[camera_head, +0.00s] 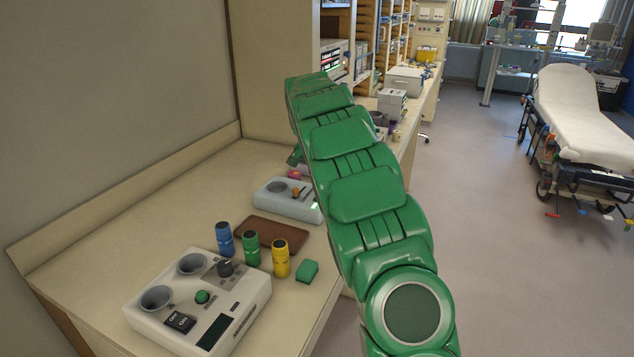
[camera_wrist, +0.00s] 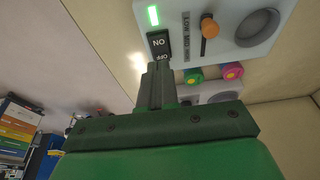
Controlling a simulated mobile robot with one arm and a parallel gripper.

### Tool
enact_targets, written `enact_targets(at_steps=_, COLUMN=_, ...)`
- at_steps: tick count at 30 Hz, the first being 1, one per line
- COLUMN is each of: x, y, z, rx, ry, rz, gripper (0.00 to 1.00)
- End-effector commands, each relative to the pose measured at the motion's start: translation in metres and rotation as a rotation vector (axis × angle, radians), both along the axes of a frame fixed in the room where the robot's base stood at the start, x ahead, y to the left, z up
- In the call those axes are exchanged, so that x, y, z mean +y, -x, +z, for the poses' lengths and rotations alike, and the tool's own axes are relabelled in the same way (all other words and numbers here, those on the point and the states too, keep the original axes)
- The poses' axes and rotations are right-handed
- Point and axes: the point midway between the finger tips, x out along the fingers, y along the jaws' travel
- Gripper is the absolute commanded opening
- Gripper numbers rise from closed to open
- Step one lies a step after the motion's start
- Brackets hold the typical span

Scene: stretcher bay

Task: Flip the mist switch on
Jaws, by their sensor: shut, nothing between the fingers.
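The mist unit, a pale box (camera_head: 283,203), stands on the counter beyond a brown mat, partly hidden by my arm. In the wrist view the box (camera_wrist: 228,52) has a dark rocker switch (camera_wrist: 159,43) marked ON and OFF. An orange slider knob (camera_wrist: 209,28) sits by the LOW and MID marks. My gripper (camera_wrist: 158,68) is shut and empty, its fingertips at the OFF end of the switch. I cannot tell whether they touch it. My arm mostly hides the gripper in the head view.
A second pale unit (camera_head: 237,321) with two cups and its own ON/OFF switch stands nearer. Blue (camera_head: 224,238), green (camera_head: 251,248) and yellow (camera_head: 280,258) cylinders and a green block (camera_head: 307,271) stand around the brown mat (camera_head: 287,235). The floor at right is clear up to a stretcher (camera_head: 580,110).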

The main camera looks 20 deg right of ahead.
Motion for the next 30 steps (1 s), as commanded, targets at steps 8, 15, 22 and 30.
enact_targets(at_steps=8, x=0.019, y=0.018, z=0.044, rx=-0.003, ry=0.002, rz=0.001, gripper=0.00)
enact_targets(at_steps=15, x=0.030, y=0.030, z=0.069, rx=0.002, ry=0.000, rz=0.001, gripper=0.00)
enact_targets(at_steps=22, x=0.031, y=0.031, z=0.072, rx=0.003, ry=0.000, rz=-0.001, gripper=0.00)
enact_targets(at_steps=30, x=0.031, y=0.031, z=0.072, rx=0.003, ry=0.000, rz=-0.001, gripper=0.00)
